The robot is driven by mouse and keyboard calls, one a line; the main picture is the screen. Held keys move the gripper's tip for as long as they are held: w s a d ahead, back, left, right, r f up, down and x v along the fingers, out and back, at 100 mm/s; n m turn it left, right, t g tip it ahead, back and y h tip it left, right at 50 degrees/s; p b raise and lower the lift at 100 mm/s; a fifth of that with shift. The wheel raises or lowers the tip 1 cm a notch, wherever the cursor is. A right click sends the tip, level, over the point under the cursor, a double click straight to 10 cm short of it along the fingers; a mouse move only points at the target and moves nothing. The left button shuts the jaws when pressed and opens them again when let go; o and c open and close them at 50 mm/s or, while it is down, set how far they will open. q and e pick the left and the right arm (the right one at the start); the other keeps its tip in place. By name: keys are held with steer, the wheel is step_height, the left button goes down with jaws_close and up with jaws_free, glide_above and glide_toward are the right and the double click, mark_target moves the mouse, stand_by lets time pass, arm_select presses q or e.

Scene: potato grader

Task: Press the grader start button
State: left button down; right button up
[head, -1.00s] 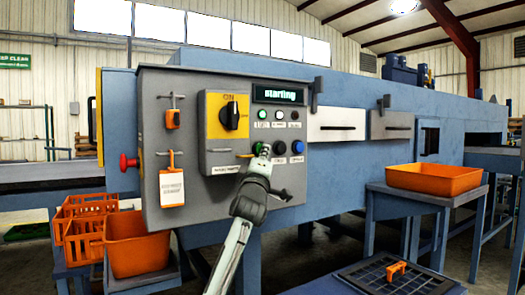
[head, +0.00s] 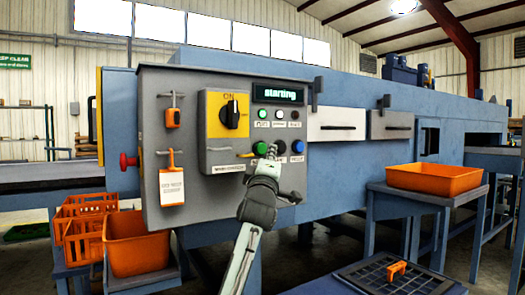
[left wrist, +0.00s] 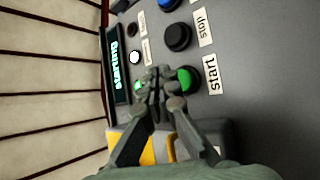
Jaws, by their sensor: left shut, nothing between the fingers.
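The green start button (head: 260,148) is on the grey control panel (head: 190,100), beside the "start" label in the left wrist view, where the button (left wrist: 187,80) shows just right of my fingertips. My left gripper (head: 271,152) is shut and empty, its tips in front of the panel between the green button and the dark button (head: 279,147). In the left wrist view the tips of my left gripper (left wrist: 158,82) are together; contact with the panel cannot be told. The display (head: 278,95) reads "starting". My right gripper is not in view.
A yellow switch plate with a black rotary knob (head: 231,115) is at "ON". A blue button (head: 297,147) is at the right. Hanging tags, a red knob (head: 128,162) and orange bins (head: 136,243) are at the left. Another orange bin (head: 433,179) stands at the right.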

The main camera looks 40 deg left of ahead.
arm_select(q)
steer(key=shift+s+d, duration=0.35)
steer(key=shift+d, duration=0.45)
steer(key=shift+s+d, duration=0.35)
steer(key=shift+d, duration=0.4)
